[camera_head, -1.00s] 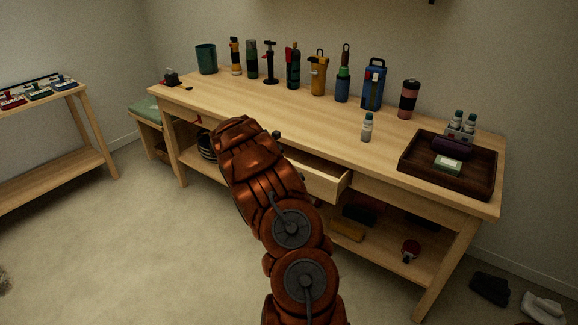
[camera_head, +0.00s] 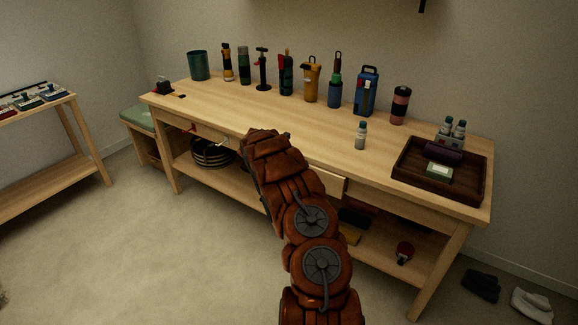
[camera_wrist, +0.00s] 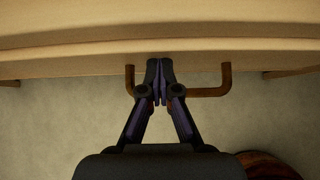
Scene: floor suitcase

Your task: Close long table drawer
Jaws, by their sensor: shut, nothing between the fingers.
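The long wooden table (camera_head: 225,110) stands across the head view. Its drawer (camera_head: 336,185) shows just right of my arm, with its front end standing slightly out from the table; my arm hides the rest. In the wrist view, the pale drawer front (camera_wrist: 85,67) runs across the picture under the tabletop edge. A brown bar handle (camera_wrist: 215,91) sticks out from it. My gripper (camera_wrist: 159,70) is shut and empty, its fingertips at the drawer front between the handle's two ends. I cannot tell whether they touch it. The fingers hide the handle's middle.
Several bottles and tools line the tabletop's back, with a small bottle (camera_head: 361,136) and a dark tray (camera_head: 402,184) at right. Dark plates (camera_head: 210,154) sit on the lower shelf. Shoes (camera_head: 482,286) lie at right. The floor left of my arm is clear.

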